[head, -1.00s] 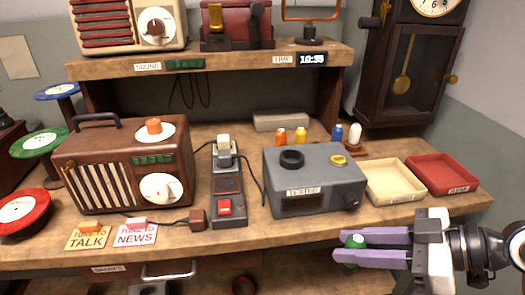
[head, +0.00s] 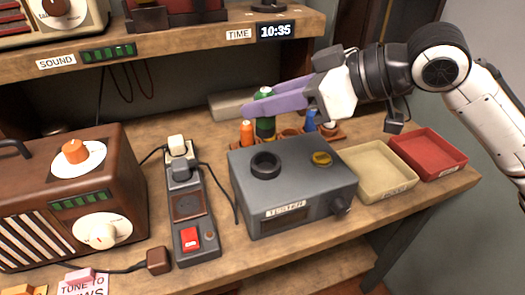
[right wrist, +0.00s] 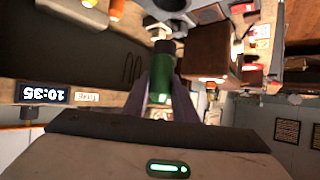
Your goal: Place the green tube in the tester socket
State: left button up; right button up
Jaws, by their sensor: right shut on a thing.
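My right gripper (head: 262,104) comes in from the right and is shut on the green tube (head: 265,126). The tube is upright, behind the grey tester (head: 250,211) and above its height. In the right wrist view the green tube (right wrist: 161,80) sits between the fingers. The tester's socket (head: 265,164) is a black ring on the left of its top, and it looks empty. The tube is apart from the socket, behind it. My left gripper is not in view.
A cream tray (head: 378,174) and a red tray (head: 428,154) lie right. The shelf (head: 180,50) hangs behind.

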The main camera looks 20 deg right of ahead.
aim_at(274, 126)
notch_tip(274, 126, down, 4)
jog(key=shift+s+r, duration=0.15)
jog(key=shift+f+b, duration=0.35)
jog(key=shift+f, duration=0.25)
notch_tip(274, 126, down, 4)
jog(key=shift+r+b, duration=0.25)
jog(key=shift+b, duration=0.05)
jog(key=o, duration=0.8)
jog(key=shift+f, duration=0.1)
